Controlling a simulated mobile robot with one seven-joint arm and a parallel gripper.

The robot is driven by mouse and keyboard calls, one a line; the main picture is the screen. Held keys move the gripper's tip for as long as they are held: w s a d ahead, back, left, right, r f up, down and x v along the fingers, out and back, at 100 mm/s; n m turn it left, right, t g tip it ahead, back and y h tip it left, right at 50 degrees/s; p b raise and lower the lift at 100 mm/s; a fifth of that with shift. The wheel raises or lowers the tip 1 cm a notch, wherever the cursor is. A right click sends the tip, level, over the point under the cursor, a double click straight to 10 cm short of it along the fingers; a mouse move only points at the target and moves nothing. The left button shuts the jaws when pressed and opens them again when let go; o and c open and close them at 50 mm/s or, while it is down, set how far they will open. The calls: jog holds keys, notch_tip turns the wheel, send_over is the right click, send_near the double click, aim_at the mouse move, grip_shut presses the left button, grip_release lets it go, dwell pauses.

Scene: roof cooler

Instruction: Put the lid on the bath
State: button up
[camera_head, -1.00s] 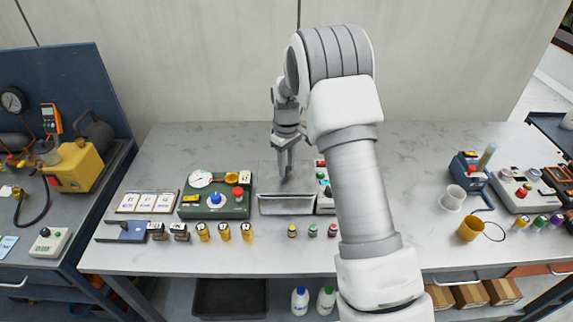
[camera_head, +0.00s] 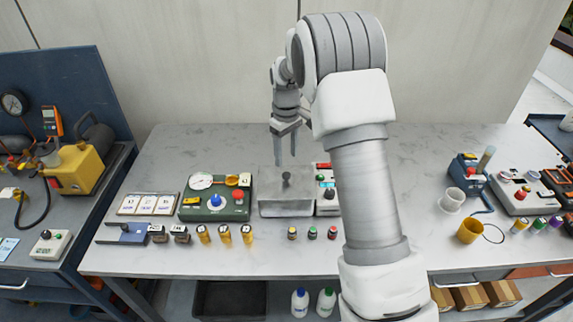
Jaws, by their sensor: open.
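The bath (camera_head: 286,210) is a grey metal box on the middle of the bench. The flat grey lid (camera_head: 268,186) lies over its top, with a dark knob (camera_head: 287,178) standing up in its middle. No opening into the bath shows from here, but I cannot tell whether the lid is fully seated. My gripper (camera_head: 286,160) is open and empty, just above and behind the knob, with its fingers pointing down and apart from the lid.
A control box (camera_head: 326,190) with coloured buttons stands close at the bath's right, partly hidden by my arm. A green panel (camera_head: 215,200) stands at its left. Several small vials (camera_head: 312,233) line the front. The bench behind is clear.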

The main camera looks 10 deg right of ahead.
notch_tip(320, 180, up, 7)
jog(key=s+r+m+t, duration=0.3)
jog(key=s+r, duration=1)
jog(key=s, duration=0.2)
jog(key=s+m+t, duration=0.2)
jog(key=s+m, duration=0.1)
jog(key=s, duration=1.5)
jog(key=shift+s+f+m+t, duration=0.2)
jog(key=shift+f+m+t, duration=0.1)
jog(key=shift+f+m, duration=0.15)
